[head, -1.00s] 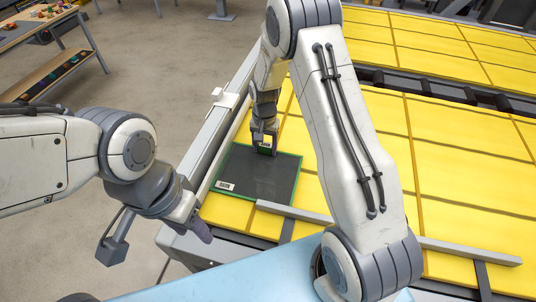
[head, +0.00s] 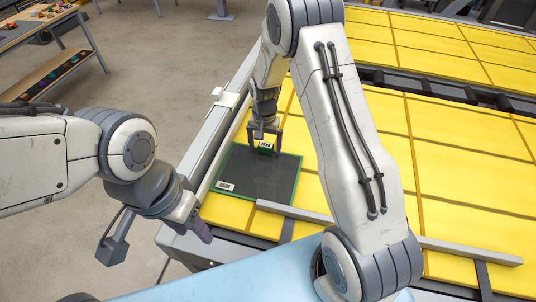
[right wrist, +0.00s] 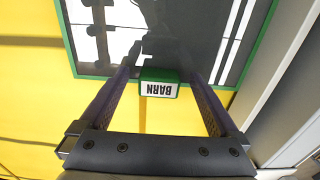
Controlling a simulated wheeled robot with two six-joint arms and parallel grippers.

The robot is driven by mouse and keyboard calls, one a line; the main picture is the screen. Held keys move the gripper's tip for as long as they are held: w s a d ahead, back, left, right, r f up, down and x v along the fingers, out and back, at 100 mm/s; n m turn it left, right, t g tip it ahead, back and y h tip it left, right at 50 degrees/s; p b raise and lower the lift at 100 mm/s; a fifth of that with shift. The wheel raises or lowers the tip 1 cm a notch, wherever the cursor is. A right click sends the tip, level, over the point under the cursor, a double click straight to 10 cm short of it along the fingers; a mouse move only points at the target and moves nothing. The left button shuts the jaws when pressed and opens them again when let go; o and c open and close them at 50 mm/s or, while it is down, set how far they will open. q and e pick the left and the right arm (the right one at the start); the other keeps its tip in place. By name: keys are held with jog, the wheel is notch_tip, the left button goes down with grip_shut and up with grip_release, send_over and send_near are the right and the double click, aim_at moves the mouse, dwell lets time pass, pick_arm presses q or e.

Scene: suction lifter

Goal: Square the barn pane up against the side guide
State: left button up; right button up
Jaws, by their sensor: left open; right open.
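The barn pane (head: 252,180) is a dark glassy sheet with a green rim, lying flat at the left edge of the yellow-padded table. A long grey rail (head: 217,150), seemingly the side guide, runs along the pane's left; the right wrist view shows the rail (right wrist: 290,75) beside the pane's green edge. Contact is unclear. My left gripper (head: 198,222) is open and empty, left of the table.
A grey metal bar (head: 450,246) crosses the table's near side, close to the pane's near right corner. A light blue surface (head: 240,283) lies in front. Yellow pads (head: 455,150) right of my right arm are clear. A workbench (head: 40,30) stands far left.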

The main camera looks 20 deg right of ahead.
notch_tip(320, 180, up, 10)
jog(key=b, duration=0.3)
jog(key=s+a+r+n, duration=0.3)
jog(key=s+a, duration=0.2)
jog(key=a, duration=0.1)
pick_arm(q)
notch_tip(320, 180, down, 6)
jog(key=shift+r+b, duration=0.2)
jog(key=shift+b, duration=0.95)
pick_arm(e)
jog(key=s+a+n, duration=0.2)
jog(key=s+n, duration=0.1)
jog(key=s, duration=0.5)
jog(key=s+a+r+n, duration=0.1)
jog(key=s+a+n, duration=0.2)
jog(key=s, duration=0.6)
jog(key=s+a+n+y, duration=0.1)
jog(key=s+a+n, duration=0.1)
jog(key=s+n, duration=0.3)
jog(key=s, duration=0.3)
jog(key=shift+s+a+r, duration=0.15)
jog(key=shift+r, duration=0.2)
